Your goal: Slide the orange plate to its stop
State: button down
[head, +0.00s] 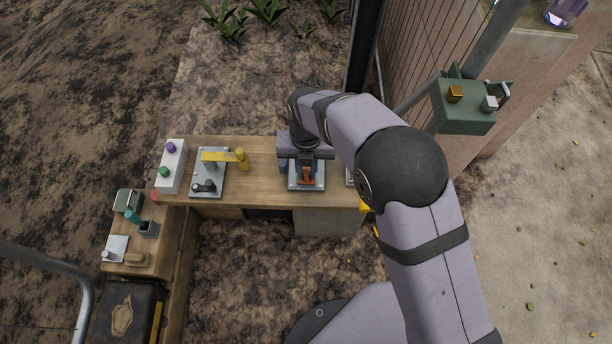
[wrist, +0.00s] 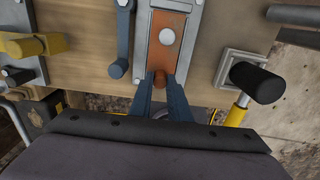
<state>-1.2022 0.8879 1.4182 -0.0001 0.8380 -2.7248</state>
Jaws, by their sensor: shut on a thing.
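The orange plate (wrist: 170,35) lies in a grey metal frame (wrist: 142,40) on the wooden bench, with a pale round knob or spot on it in the wrist view. It also shows in the head view (head: 306,174), partly under my arm. My gripper (wrist: 160,78) is at the plate's near end, its dark fingers shut on the orange tab (wrist: 159,77) there. In the head view my gripper (head: 306,160) is over the frame, mostly hidden by my own wrist.
A blue handle (wrist: 118,68) stands just left of the frame. A black-knobbed lever (wrist: 258,85) is close on the right. A yellow-armed fixture (head: 225,157) and a white panel with knobs (head: 171,165) stand further left.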

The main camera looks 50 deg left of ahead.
jog(key=shift+w+a+r, duration=0.15)
jog(key=shift+w+a, duration=0.1)
jog(key=shift+a, duration=0.05)
jog(key=c, duration=1.7)
grip_release()
jog(key=shift+o, duration=0.2)
jog(key=shift+d, duration=0.1)
jog(key=shift+r+p, duration=0.6)
jog(key=shift+r, duration=3)
